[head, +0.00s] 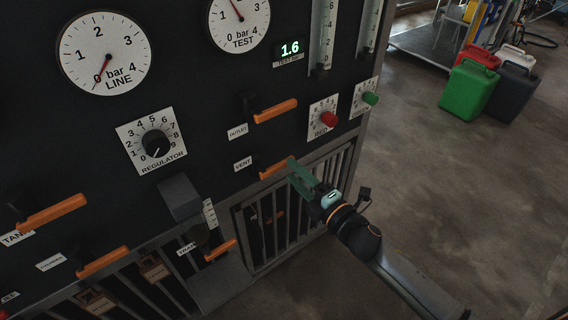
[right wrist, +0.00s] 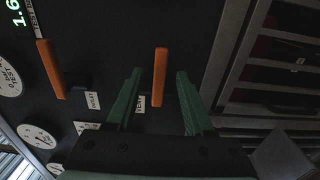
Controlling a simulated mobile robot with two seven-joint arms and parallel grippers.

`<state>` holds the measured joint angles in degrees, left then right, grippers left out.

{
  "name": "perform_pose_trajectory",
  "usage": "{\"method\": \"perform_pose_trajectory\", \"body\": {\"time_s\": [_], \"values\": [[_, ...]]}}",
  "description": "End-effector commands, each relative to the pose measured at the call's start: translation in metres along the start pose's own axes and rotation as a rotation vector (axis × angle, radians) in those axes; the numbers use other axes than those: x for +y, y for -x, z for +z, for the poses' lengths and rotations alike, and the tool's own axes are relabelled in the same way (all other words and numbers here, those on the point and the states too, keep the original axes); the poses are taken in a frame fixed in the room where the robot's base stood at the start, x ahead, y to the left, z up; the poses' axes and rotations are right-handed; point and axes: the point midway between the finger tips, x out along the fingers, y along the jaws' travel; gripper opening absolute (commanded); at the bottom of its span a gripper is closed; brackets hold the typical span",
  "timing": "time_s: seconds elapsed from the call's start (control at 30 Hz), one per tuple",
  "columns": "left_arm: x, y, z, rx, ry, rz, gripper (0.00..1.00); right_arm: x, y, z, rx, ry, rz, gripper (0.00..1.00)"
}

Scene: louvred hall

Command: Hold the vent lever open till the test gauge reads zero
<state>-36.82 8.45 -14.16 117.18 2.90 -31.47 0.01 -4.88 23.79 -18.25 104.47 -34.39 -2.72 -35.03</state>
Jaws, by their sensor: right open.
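The orange vent lever (head: 273,170) sticks out from the black panel beside its VENT label (head: 243,164). My right gripper (head: 294,169) is at the lever's outer end. In the right wrist view the lever (right wrist: 160,77) shows between the two open green fingers, with a gap on each side. The test gauge (head: 239,22) is cut off by the top edge, and its needle points up and left, off zero. The digital test display (head: 290,49) reads 1.6. My left gripper is not in view.
The orange outlet lever (head: 275,111) is just above the vent lever. The red knob (head: 328,119) and green knob (head: 370,98) are to the right. The line gauge (head: 104,54) needle is near zero. Barred grilles (head: 300,205) lie below. Open floor extends right, with cans (head: 468,91) farther back.

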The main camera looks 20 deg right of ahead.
Motion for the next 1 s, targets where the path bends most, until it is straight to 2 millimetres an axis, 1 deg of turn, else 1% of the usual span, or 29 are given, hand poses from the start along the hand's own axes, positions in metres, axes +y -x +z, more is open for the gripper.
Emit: {"method": "perform_pose_trajectory", "body": {"time_s": [0.03,0.17,0.23,0.37,0.7,0.9,1.0], "values": [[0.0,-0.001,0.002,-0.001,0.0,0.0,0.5,0.0,-0.008,0.0,0.0,0.0,0.003,0.53],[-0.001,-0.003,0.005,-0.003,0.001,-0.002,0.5,-0.001,-0.027,0.0,-0.001,-0.001,0.002,0.53],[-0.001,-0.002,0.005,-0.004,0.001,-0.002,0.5,-0.001,-0.025,0.0,-0.001,-0.003,-0.002,0.53],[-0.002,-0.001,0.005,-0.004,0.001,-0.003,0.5,-0.001,-0.027,0.0,-0.001,-0.004,-0.001,0.53],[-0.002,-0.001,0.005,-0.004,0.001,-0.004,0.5,0.0,-0.043,0.0,-0.001,-0.004,0.0,0.53],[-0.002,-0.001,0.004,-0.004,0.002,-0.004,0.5,-0.001,-0.043,0.0,-0.001,-0.004,-0.001,0.53],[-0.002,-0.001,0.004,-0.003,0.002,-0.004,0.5,-0.001,-0.043,0.0,-0.001,-0.004,-0.001,0.41]]}}
